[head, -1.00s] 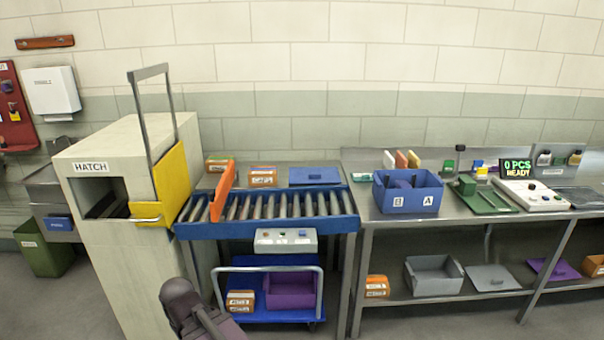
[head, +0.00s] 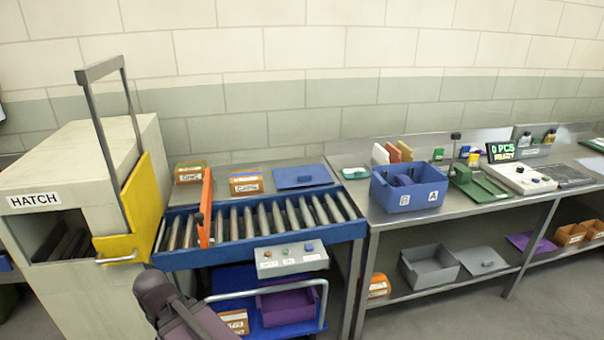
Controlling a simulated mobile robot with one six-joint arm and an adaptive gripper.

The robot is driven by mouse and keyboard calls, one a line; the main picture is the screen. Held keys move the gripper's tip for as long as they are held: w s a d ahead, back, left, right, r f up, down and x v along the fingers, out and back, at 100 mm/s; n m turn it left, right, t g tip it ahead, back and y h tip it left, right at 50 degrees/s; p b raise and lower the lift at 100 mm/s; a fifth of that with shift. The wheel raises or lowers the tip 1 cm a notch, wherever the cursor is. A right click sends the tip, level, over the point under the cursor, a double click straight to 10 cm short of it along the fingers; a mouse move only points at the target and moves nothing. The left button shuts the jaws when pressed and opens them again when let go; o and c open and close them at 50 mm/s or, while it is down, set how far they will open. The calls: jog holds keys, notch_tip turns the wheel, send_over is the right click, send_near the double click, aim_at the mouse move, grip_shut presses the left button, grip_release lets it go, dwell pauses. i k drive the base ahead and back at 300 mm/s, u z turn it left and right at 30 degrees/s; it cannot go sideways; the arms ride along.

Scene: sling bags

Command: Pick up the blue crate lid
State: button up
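The blue crate lid (head: 302,177) is a flat blue panel with a small raised handle. It lies flat on the metal surface behind the roller conveyor, to the right of an orange-and-white box. The open blue crate (head: 408,190), marked B and A, stands on the bench to its right with dark contents inside. Part of my arm shows at the bottom left of the picture, in front of the conveyor and well short of the lid. My gripper's fingertips cannot be made out.
The roller conveyor (head: 260,224) with an upright orange bar (head: 205,208) lies in front of the lid. A control box (head: 291,260) hangs at its front edge. The hatch cabinet (head: 75,175) stands at left. A trolley (head: 236,283) with a purple crate (head: 290,303) is below.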

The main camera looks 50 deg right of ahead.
aim_at(286, 177)
jog(key=z, duration=0.65)
jog(key=i, duration=0.85)
jog(key=z, duration=0.6)
